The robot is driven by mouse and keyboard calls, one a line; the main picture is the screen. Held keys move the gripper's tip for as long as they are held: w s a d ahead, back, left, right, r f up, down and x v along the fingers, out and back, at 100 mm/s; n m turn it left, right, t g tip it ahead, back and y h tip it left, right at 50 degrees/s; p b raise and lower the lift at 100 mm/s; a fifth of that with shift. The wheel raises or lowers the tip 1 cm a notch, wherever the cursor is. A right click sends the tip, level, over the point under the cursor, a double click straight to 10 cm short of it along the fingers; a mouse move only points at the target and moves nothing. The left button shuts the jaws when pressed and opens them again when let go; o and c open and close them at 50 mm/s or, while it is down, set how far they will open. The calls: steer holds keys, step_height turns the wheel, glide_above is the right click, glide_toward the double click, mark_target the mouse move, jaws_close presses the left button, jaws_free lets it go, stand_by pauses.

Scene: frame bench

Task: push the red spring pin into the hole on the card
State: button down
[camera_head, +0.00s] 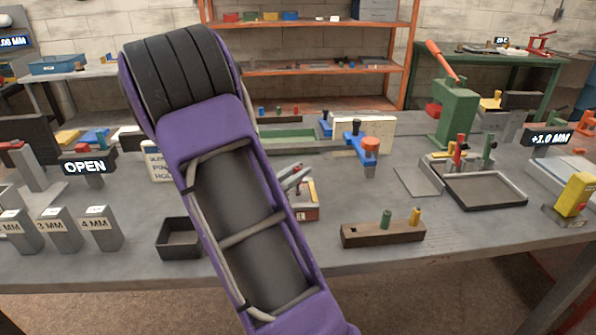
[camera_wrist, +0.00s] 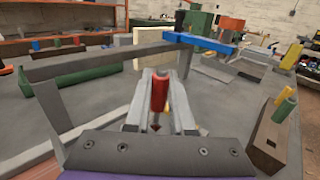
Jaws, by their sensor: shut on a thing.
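The red spring pin (camera_wrist: 159,90) stands between the two grey fingers of my gripper (camera_wrist: 160,86) in the wrist view. In the head view my purple arm hides most of the gripper and the pin cannot be made out surely. A white card (camera_head: 158,166) with black lettering, partly readable as "PIN HOL", stands left of my arm, half covered by it. Its hole is not visible.
A dark wooden block (camera_head: 383,234) holds a green and a yellow pin to the right. A small black tray (camera_head: 180,239) sits left of my arm. A blue clamp with an orange knob (camera_head: 369,146) stands behind. A grey bar (camera_wrist: 100,66) crosses the wrist view ahead.

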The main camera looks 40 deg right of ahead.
steer(key=shift+f+b, duration=0.7)
steer(key=shift+f, duration=0.35)
steer(key=c, duration=0.7)
jaws_free()
steer(key=p+v, duration=0.1)
steer(key=v, duration=1.6)
steer(key=shift+a, duration=0.2)
